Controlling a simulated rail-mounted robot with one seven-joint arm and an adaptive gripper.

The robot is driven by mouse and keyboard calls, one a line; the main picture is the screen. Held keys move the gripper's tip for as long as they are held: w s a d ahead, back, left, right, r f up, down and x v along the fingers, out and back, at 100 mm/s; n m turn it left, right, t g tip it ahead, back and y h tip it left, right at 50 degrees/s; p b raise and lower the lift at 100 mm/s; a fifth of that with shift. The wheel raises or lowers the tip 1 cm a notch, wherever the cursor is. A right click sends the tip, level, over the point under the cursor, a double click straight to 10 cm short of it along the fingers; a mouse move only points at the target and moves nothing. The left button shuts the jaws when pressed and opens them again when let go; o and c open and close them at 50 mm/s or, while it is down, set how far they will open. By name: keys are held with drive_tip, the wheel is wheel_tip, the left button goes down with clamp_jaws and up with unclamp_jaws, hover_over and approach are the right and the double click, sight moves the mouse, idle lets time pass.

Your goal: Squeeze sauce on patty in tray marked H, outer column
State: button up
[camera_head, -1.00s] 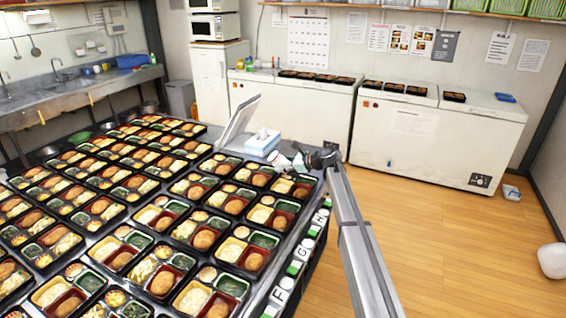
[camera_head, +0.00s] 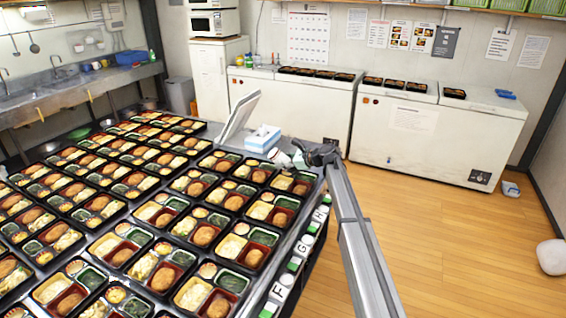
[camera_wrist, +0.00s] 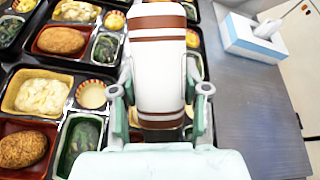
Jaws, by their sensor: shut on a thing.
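My gripper (camera_head: 305,158) is shut on a white sauce bottle with brown bands (camera_head: 280,158), held over the far right corner of the tray table. In the wrist view the bottle (camera_wrist: 160,60) sits between the fingers of my gripper (camera_wrist: 159,98) and covers part of the tray beneath. The H label (camera_head: 318,216) is on the table's right edge. A black tray (camera_head: 272,209) of the outer column lies beside it, though I cannot tell exactly which tray it marks. Brown patties in red compartments show in the wrist view, one upper left (camera_wrist: 62,40), one lower left (camera_wrist: 22,149). No sauce is visible.
Several rows of bento trays fill the table. Labels G (camera_head: 303,245) and F (camera_head: 281,290) run along its edge. A tissue box (camera_head: 264,138) and a tilted white panel (camera_head: 239,115) stand at the far end. Bare metal (camera_wrist: 255,120) lies right of the bottle.

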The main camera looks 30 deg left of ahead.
sight(278, 150)
drive_tip(key=shift+w+a, duration=0.1)
drive_tip(key=shift+w, duration=0.25)
drive_tip(key=shift+c, duration=0.3)
drive_tip(key=shift+s, duration=0.15)
drive_tip(key=shift+s+d, duration=0.2)
drive_tip(key=shift+s, duration=0.15)
drive_tip(key=shift+s, duration=0.2)
drive_tip(key=o, duration=0.5)
drive_tip(key=shift+c, duration=0.2)
drive_tip(key=shift+r, duration=0.1)
drive_tip(key=shift+r+p, duration=1.5)
drive_tip(key=shift+r, duration=1.45)
